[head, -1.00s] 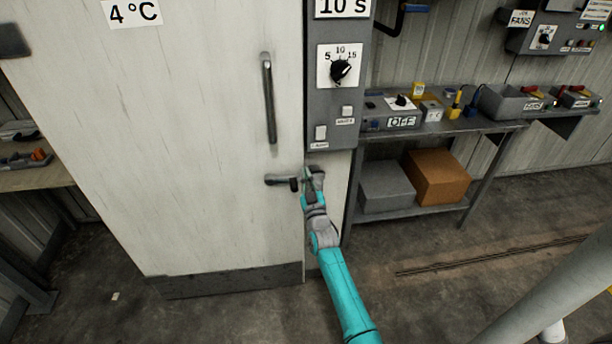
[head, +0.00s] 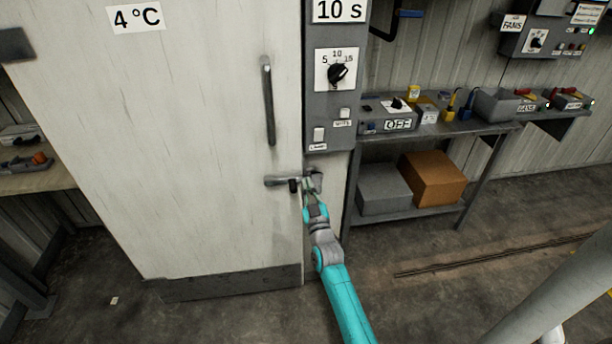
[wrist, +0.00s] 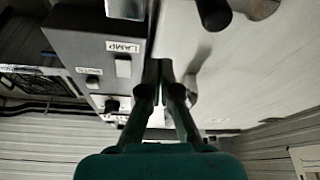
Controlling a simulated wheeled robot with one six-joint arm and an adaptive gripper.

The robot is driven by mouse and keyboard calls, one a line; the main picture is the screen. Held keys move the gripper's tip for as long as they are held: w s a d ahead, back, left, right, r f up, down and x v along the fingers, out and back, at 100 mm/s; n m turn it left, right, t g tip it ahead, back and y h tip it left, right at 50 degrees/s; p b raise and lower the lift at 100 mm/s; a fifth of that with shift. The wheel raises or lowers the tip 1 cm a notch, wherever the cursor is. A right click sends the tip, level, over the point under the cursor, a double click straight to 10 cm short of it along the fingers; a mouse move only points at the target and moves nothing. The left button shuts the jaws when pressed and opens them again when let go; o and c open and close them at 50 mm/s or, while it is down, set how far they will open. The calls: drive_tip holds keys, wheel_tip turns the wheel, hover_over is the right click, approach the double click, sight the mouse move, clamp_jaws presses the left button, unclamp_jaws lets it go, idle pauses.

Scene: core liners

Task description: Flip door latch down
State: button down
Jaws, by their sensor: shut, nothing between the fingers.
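The door latch (head: 278,181) is a dark grey bar lying horizontally on the white door (head: 200,150), low near its right edge. A dark stub knob (head: 293,186) sticks out of it, and it also shows at the top of the wrist view (wrist: 213,12). A bracket (head: 317,178) sits just right of the bar, on the frame side. My gripper (head: 308,190) is just right of the knob and slightly below the bracket. In the wrist view, its two fingers (wrist: 159,68) meet at the tips and hold nothing. I cannot tell whether they touch the latch.
A vertical door handle (head: 269,105) stands above the latch. A grey control panel (head: 333,110) with a dial and switches is above right; its lamp switch (wrist: 123,67) shows in the wrist view. A metal shelf table (head: 450,130) with boxes stands right.

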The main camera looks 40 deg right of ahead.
drive_tip(key=shift+v, duration=1.55)
drive_tip(key=shift+w+a, duration=0.1)
drive_tip(key=s+a+f+n+y, duration=0.1)
drive_tip(key=s+a+f+y, duration=0.25)
drive_tip(key=s+a, duration=0.65)
drive_tip(key=s+a+f+n+y, duration=0.15)
drive_tip(key=s+a+f, duration=0.35)
drive_tip(key=s+a, duration=0.5)
drive_tip(key=s+a+r+g+y, duration=0.2)
drive_tip(key=s+a+r+y, duration=0.1)
drive_tip(key=s, duration=0.9)
drive_tip(key=s+a+r+n+g+y, duration=0.1)
drive_tip(key=s+a+r+y, duration=0.2)
drive_tip(key=s, duration=0.9)
drive_tip(key=shift+a+r+g, duration=0.4)
drive_tip(key=shift+a+r, duration=1.25)
drive_tip(key=shift+a, duration=0.8)
